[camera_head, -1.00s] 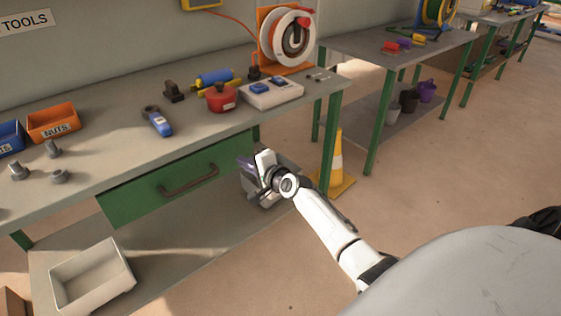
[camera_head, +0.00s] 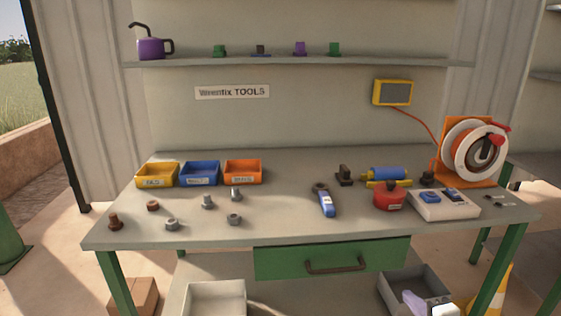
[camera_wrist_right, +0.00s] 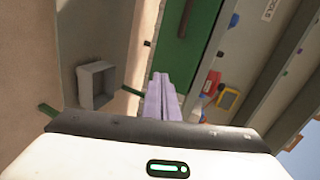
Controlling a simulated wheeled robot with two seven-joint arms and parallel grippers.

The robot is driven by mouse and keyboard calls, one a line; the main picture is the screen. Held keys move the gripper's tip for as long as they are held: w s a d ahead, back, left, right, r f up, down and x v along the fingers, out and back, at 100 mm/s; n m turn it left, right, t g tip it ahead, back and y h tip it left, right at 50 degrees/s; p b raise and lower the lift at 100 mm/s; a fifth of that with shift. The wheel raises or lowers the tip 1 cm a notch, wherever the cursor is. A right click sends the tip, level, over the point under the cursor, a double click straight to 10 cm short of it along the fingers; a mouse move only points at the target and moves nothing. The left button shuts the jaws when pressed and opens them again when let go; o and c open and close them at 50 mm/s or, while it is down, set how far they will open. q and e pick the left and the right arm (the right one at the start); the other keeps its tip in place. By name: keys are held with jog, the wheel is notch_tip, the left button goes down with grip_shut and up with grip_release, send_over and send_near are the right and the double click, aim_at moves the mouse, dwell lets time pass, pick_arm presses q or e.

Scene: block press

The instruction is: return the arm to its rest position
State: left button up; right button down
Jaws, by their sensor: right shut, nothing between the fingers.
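My right gripper (camera_head: 412,302) shows at the bottom right of the head view, in front of the workbench (camera_head: 290,226) and below its top. Only its purple fingers and a piece of white wrist are in the picture there; the rest of the arm is out of frame. In the right wrist view its two purple fingers (camera_wrist_right: 161,97) lie together, shut and empty. The green drawer (camera_head: 331,259) is closed, and the gripper is below and right of its handle in the picture. My left gripper is not in view.
A grey bin (camera_head: 398,288) stands under the bench behind the right gripper, and a second pale bin (camera_head: 215,298) is farther left. A yellow cone (camera_head: 497,293) is at the right. Bolts, nuts, labelled trays and a red pot (camera_head: 389,196) are on the bench.

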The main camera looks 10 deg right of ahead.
jog(key=s+a+f+n+g+y, duration=0.1)
jog(key=s+a+f+n+g, duration=0.1)
jog(key=s+a+f+n, duration=0.3)
jog(key=s+a+f+n+g, duration=0.1)
jog(key=s+a+f+n, duration=0.4)
jog(key=s, duration=0.8)
jog(key=s+a+f+n+g+y, duration=0.1)
jog(key=s+a+f+n+g, duration=0.1)
jog(key=s+a+f+n, duration=0.3)
jog(key=s+a+n, duration=0.4)
jog(key=a, duration=0.2)
jog(key=shift+a+g+y, duration=0.25)
jog(key=shift+g+y, duration=0.05)
jog(key=shift+s, duration=0.1)
